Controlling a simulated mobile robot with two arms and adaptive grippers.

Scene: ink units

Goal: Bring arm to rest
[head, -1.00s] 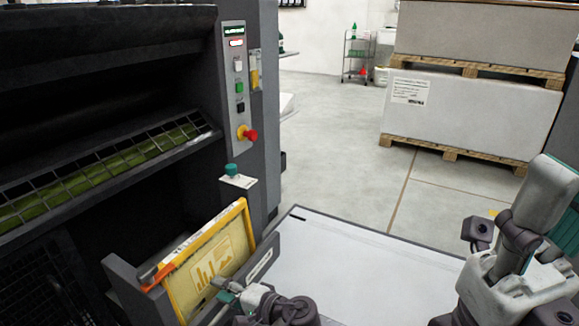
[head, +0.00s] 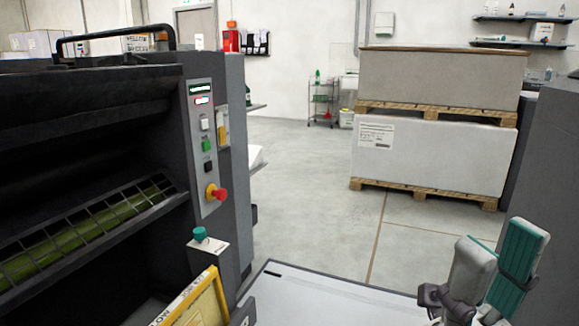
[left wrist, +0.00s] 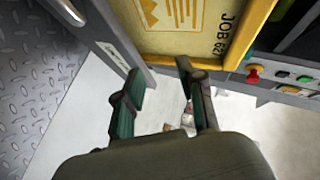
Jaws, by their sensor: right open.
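My right gripper (head: 497,243) is at the lower right of the head view, with its fingers pointing up. It is open and empty; one finger shows its grey back, the other its teal pad. My left gripper (left wrist: 160,73) shows only in the left wrist view, its two fingers apart with nothing between them. The yellow-framed job plate (head: 205,303) stands tilted at the bottom of the head view. In the left wrist view the plate (left wrist: 188,42) lies just beyond the left fingertips; I cannot tell whether they touch it.
The dark press with its control panel (head: 207,140) and red stop knob (head: 217,194) fills the left. A pale tabletop (head: 310,295) lies at the bottom centre. Grey floor (head: 300,190) is open between.

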